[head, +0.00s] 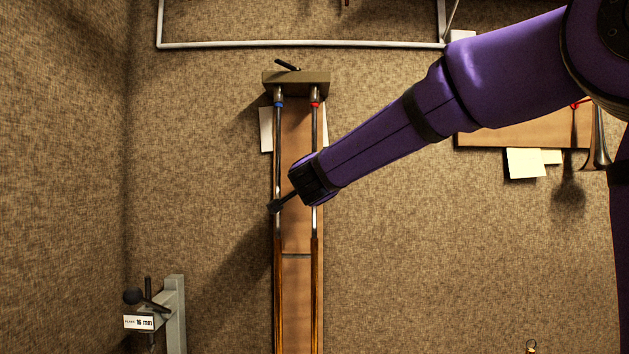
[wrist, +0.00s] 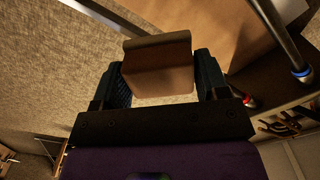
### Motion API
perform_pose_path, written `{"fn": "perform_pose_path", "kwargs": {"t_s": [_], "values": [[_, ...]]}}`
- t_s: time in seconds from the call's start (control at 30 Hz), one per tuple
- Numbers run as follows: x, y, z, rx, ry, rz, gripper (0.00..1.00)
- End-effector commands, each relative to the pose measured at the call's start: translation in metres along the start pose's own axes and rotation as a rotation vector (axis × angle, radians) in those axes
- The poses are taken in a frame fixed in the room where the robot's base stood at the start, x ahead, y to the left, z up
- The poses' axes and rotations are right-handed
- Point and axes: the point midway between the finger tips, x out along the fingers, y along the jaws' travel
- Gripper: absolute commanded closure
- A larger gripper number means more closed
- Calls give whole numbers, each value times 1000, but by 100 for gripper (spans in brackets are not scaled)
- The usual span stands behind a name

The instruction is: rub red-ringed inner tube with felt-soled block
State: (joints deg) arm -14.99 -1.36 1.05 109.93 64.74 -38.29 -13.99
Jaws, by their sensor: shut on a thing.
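The red-ringed inner tube (head: 314,135) is a slim silver tube running down the right side of a wooden board, with its red ring near the top block. A blue-ringed tube (head: 278,140) runs parallel on the left. My gripper (head: 291,196) reaches over both tubes at mid-length. In the wrist view my gripper (wrist: 162,72) is shut on a brown block (wrist: 158,75) with an olive-grey strip, likely its felt sole, at its far edge. Whether the block touches a tube cannot be told.
A dark end block (head: 296,80) clamps the tube tops. A grey stand (head: 175,315) with a black-knobbed clamp and a 16 mm label is at lower left. A shelf with a brass horn bell (head: 597,140) is at right.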

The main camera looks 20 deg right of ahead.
Motion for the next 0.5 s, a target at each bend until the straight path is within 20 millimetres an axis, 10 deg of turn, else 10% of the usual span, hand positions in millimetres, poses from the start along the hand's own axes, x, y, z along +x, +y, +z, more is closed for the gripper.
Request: {"fn": "perform_pose_path", "kwargs": {"t_s": [0.5], "values": [[6, -2, -3, 1, 0, 0, 51]]}}
